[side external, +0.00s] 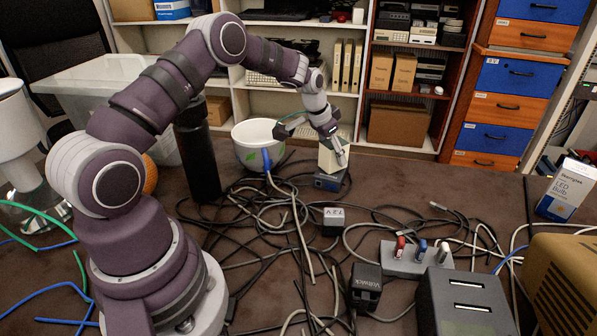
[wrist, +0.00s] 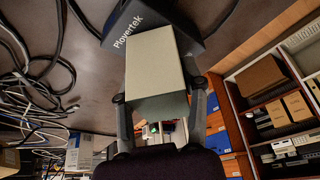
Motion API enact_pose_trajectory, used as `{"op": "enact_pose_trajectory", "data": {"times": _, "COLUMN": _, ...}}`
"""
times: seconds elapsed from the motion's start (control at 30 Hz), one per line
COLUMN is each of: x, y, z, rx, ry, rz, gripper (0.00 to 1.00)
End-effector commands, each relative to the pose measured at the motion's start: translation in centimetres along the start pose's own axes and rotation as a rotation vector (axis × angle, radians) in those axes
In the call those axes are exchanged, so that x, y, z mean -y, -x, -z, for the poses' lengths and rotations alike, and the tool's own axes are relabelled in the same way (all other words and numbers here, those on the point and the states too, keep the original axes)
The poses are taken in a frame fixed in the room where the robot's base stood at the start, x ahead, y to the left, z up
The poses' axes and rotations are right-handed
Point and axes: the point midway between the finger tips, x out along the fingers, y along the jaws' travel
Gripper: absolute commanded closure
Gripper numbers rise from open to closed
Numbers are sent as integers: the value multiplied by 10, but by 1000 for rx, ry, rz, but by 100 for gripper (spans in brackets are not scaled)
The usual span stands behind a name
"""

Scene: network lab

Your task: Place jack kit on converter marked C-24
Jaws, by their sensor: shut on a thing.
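My gripper (side external: 335,148) is shut on a pale cream box, which I take to be the jack kit (side external: 329,160). In the wrist view the box (wrist: 158,62) is between the two fingers. Right below it in the side view is a dark blue-grey box (side external: 328,182) on the table. In the wrist view this dark box (wrist: 135,22) reads "Plovertek" and lies at the far end of the held box. I cannot tell whether the two touch. No C-24 mark is legible on it. A small dark adapter (side external: 333,220) bears a pale label that I cannot read surely.
Tangled cables (side external: 265,215) cover the middle of the table. A white bowl (side external: 258,145) and a black bottle (side external: 196,150) stand left of the gripper. A power strip (side external: 415,260), a black adapter (side external: 365,285) and an LED bulb box (side external: 565,187) are to the right.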

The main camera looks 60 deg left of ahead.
Motion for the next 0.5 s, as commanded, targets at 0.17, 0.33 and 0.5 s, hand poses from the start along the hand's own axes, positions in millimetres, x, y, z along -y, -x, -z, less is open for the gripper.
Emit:
{"op": "enact_pose_trajectory", "data": {"times": 0.17, "x": 0, "y": 0, "z": 0, "rx": -2, "ry": 0, "rz": 1, "gripper": 97}}
{"op": "enact_pose_trajectory", "data": {"times": 0.33, "x": 0, "y": -2, "z": -1, "rx": -1, "ry": 0, "rz": 0, "gripper": 53}}
{"op": "enact_pose_trajectory", "data": {"times": 0.5, "x": 0, "y": -2, "z": -1, "rx": -2, "ry": 0, "rz": 0, "gripper": 31}}
